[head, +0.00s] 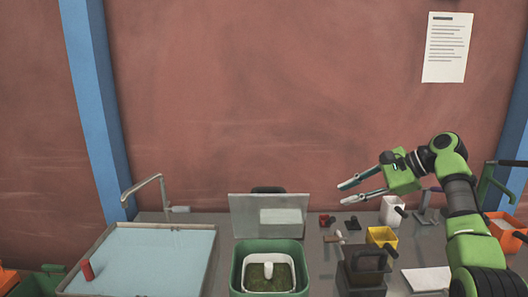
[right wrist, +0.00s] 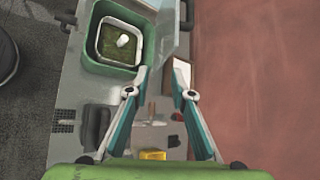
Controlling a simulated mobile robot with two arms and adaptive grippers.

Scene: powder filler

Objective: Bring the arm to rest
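My right gripper (head: 352,190) is raised above the right half of the bench in the head view, fingers pointing left. Its fingers (right wrist: 157,78) are spread apart in the right wrist view, with nothing between them. My green and black right arm (head: 455,190) comes in from the right side. My left gripper does not show in either view.
A green container (head: 241,268) with a white pot (head: 292,278) in it stands on the bench (head: 322,262). A shallow blue-floored tray (head: 150,260) lies at left. A dark handled box (head: 362,272), yellow bin (head: 382,236) and white container (head: 390,208) stand below the right arm.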

